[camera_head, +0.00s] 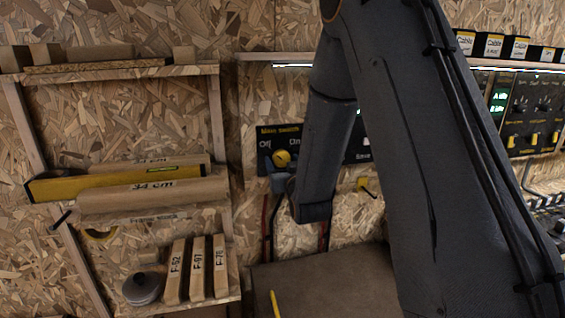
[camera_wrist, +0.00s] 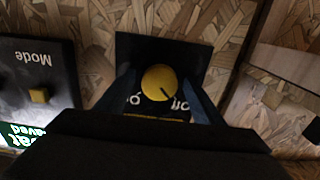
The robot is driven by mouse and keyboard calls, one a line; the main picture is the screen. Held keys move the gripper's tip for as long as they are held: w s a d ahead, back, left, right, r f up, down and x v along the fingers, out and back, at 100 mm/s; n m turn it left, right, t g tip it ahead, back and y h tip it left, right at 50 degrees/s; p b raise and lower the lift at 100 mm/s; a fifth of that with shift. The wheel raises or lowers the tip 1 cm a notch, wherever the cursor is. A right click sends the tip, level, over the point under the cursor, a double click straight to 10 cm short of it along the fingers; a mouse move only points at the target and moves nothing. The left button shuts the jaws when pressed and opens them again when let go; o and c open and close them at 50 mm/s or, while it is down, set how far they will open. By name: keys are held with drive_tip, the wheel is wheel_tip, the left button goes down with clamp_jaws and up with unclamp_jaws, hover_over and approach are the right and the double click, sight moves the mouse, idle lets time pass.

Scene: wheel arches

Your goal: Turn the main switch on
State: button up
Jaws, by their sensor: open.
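The main switch is a round yellow knob (camera_head: 281,159) on a black panel (camera_head: 265,137) with Off at left and On at right. In the wrist view the panel is upside down. There the knob (camera_wrist: 158,80) has a dark pointer mark aimed toward the Off label at lower right. My gripper (camera_head: 279,174) is at the knob. In the wrist view its open fingers (camera_wrist: 160,88) stand on both sides of the knob, with a visible gap at each side.
Another black panel with a Mode knob (camera_wrist: 40,96) and a lit green screen (camera_wrist: 22,134) is beside the switch. Wooden shelves with a 34 cm roll (camera_head: 150,194) stand to the left. A yellow-handled tool (camera_head: 366,186) is on the wall at right of the gripper.

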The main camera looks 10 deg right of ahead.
drive_tip(key=c, duration=1)
drive_tip(key=shift+c, duration=0.2)
drive_tip(key=shift+m, duration=0.4)
drive_tip(key=m+b, duration=0.2)
drive_tip(key=m, duration=0.1)
drive_tip(key=m+b, duration=0.3)
drive_tip(key=m, duration=0.2)
drive_tip(key=shift+a, duration=0.1)
drive_tip(key=m+b, duration=0.2)
drive_tip(key=m, duration=0.2)
drive_tip(key=shift+m, duration=0.4)
drive_tip(key=m+b, duration=0.1)
drive_tip(key=m, duration=0.3)
drive_tip(key=shift+r+b, duration=0.1)
drive_tip(key=shift+b, duration=0.2)
drive_tip(key=shift+m, duration=0.3)
drive_tip(key=o, duration=1)
